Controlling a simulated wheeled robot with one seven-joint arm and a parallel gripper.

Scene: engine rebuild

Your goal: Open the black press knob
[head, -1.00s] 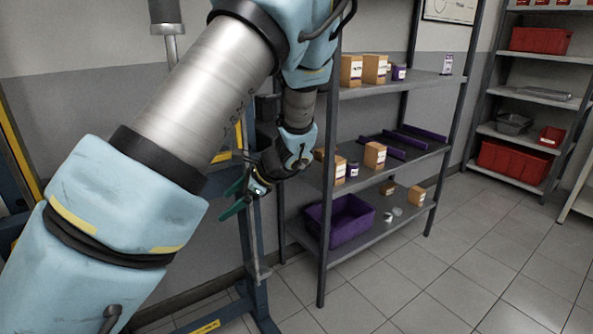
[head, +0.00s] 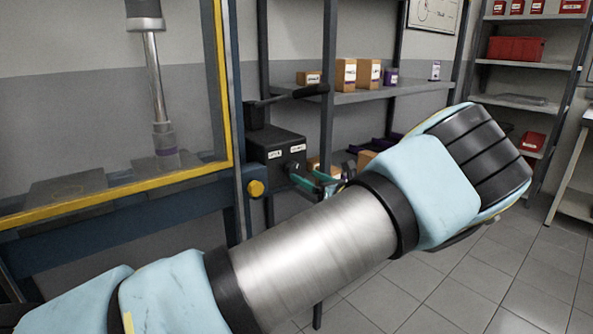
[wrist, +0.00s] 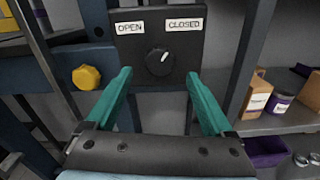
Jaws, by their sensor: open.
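The black press knob (wrist: 160,61) sits on the face of a dark control box (wrist: 187,53) in the wrist view. Its white mark points up and a little right, toward the CLOSED label (wrist: 185,24); the OPEN label (wrist: 130,28) is at the upper left. My gripper (wrist: 160,75) is open, with one green finger on each side below the knob, and nothing shows between the fingers. In the head view the control box (head: 275,150) is on the side of the press frame (head: 229,90), and the green fingertips (head: 322,178) are close to its front face.
A yellow knob (wrist: 86,77) sticks out of the blue press beam left of my gripper; it also shows in the head view (head: 256,188). A shelf (head: 400,88) with boxes stands behind and to the right. A lever (head: 297,91) lies above the control box.

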